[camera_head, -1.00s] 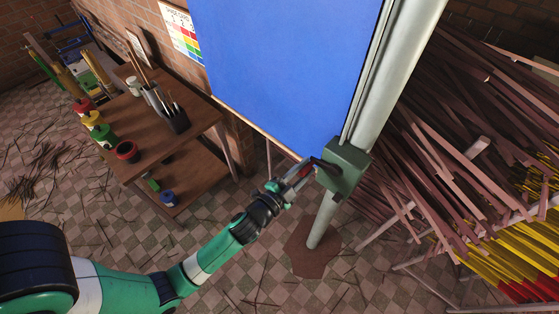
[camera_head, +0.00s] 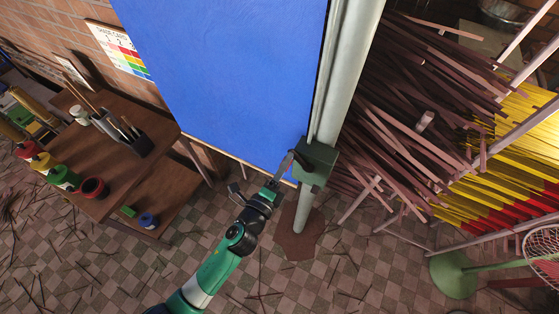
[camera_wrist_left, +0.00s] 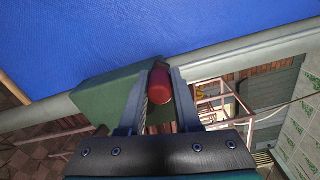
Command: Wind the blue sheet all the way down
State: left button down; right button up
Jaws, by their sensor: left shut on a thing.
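The blue sheet (camera_head: 225,75) hangs from above beside a pale post (camera_head: 350,60), with a thin bar (camera_head: 235,158) along its lower edge. It also fills the top of the left wrist view (camera_wrist_left: 100,40). A green winder box (camera_head: 316,162) is fixed on the post, with a dark crank arm (camera_head: 297,157) on its left side. My left gripper (camera_head: 283,168) is at the crank. In the left wrist view, the crank's red handle (camera_wrist_left: 159,85) lies between its fingers, which are shut on it. My right gripper is out of view.
A wooden shelf unit (camera_head: 100,185) with paint pots and a brush holder (camera_head: 128,138) stands at the left. Bundles of dark sticks (camera_head: 400,120) and yellow sticks (camera_head: 500,170) fill the right. A green fan base (camera_head: 455,272) stands lower right. Scattered sticks lie on the checkered floor.

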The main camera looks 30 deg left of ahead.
pick_arm(q)
jog(key=shift+w+d+r+m+p, duration=0.1)
jog(key=shift+d+r+m+p, duration=0.5)
jog(key=shift+m, duration=0.75)
jog(key=shift+d+r+m+p, duration=0.3)
jog(key=shift+d+m, duration=0.45)
jog(key=shift+m, duration=0.55)
jog(key=shift+w+d+r+m+p, duration=0.1)
jog(key=shift+d+r+m+p, duration=0.45)
jog(key=shift+m, duration=0.8)
jog(key=shift+d+f, duration=0.2)
jog(key=shift+f, duration=0.05)
jog(key=c, duration=0.6)
grip_release()
jog(key=s+d, duration=0.1)
jog(key=s, duration=1)
jog(key=shift+s, duration=0.35)
